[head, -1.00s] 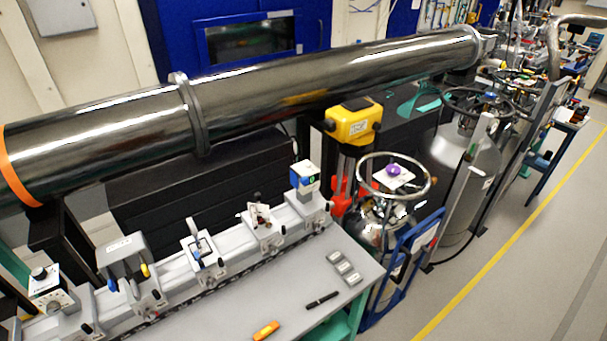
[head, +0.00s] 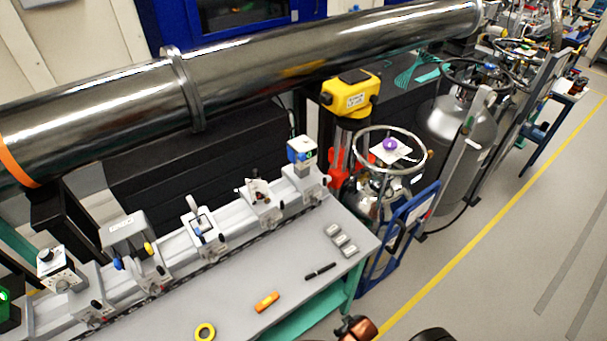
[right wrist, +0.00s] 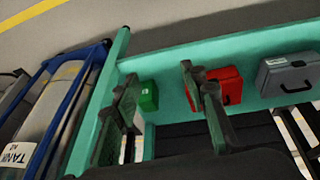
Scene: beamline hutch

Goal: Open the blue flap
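Small blue parts show on the instruments along the grey rail (head: 175,262) in the head view. One is a blue piece on the small framed mount (head: 199,228); another is on the blue and white cube (head: 301,150) at the rail's far end. I cannot tell which is the flap, or whether it is open. My right gripper (right wrist: 158,75) shows in the right wrist view with its two dark fingers apart and nothing between them. It is near the teal shelf below the bench, away from the rail instruments. My left gripper is not in view.
The bench top (head: 285,276) holds an orange tool (head: 267,302), a black pen (head: 321,271), yellow tape (head: 205,333) and small grey blocks (head: 341,241). The teal shelf (right wrist: 170,72) carries green (right wrist: 149,96), red (right wrist: 228,84) and grey (right wrist: 288,75) cases. Gas cylinders stand right of the bench.

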